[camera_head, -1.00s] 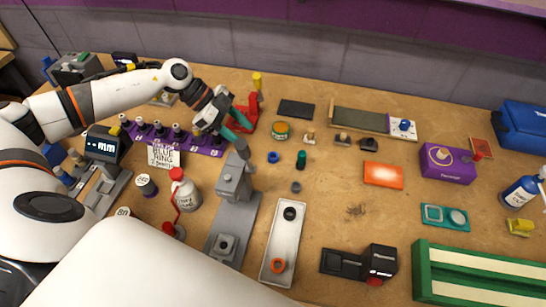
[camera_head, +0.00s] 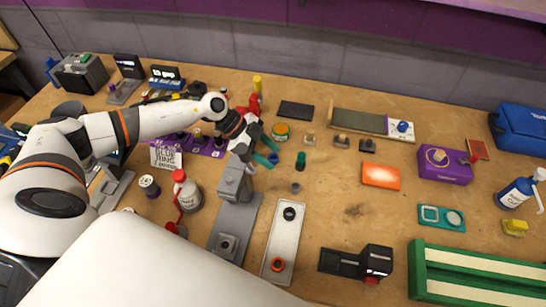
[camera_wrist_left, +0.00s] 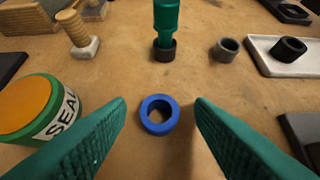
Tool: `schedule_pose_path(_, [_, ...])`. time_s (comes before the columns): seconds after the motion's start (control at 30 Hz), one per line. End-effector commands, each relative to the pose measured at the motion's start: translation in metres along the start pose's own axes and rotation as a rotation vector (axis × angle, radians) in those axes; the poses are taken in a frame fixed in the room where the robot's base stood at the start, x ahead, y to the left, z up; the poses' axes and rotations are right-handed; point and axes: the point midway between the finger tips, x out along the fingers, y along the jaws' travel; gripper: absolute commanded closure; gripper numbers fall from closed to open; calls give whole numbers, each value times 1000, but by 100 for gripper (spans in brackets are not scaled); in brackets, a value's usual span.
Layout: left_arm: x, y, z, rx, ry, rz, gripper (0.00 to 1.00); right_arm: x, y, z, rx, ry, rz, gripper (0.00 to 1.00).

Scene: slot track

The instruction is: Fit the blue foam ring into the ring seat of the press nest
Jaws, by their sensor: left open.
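The blue foam ring (camera_head: 273,158) lies flat on the table, and it also shows in the left wrist view (camera_wrist_left: 160,128). My left gripper (camera_head: 267,151) has its teal fingers open above the ring. In the left wrist view the ring appears between the two spread fingertips (camera_wrist_left: 160,106), with space on both sides and nothing gripped. The grey press (camera_head: 235,184) stands to the lower left of the ring. Its base carries a square nest block (camera_head: 226,244) with a dark round hollow. Seat details are too small to tell. My right gripper is not in view.
A tin (camera_wrist_left: 40,106) stands close to the left finger. A green-handled tool (camera_wrist_left: 166,18) stands beyond the ring, with a grey ring (camera_wrist_left: 227,48) to its right. A white tray (camera_head: 272,253) holds a black and an orange ring.

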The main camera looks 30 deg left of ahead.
Motion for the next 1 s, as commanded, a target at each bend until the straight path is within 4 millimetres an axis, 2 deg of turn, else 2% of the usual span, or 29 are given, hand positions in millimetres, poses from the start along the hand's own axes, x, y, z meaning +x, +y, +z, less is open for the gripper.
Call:
schedule_pose_path(0.03, [0,0,0,0,0,0,53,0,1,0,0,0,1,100])
schedule_pose_path(0.3, [0,0,0,0,0,-1,97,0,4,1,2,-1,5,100])
schedule_pose_path(0.33, [0,0,0,0,-1,0,99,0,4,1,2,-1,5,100])
schedule_pose_path(0.73, [-7,0,7,3,-1,0,100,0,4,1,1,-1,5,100])
schedule_pose_path(0.87, [-19,1,19,5,-1,2,100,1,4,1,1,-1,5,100])
schedule_pose_path(1.0, [-41,1,41,7,-1,4,100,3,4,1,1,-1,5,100])
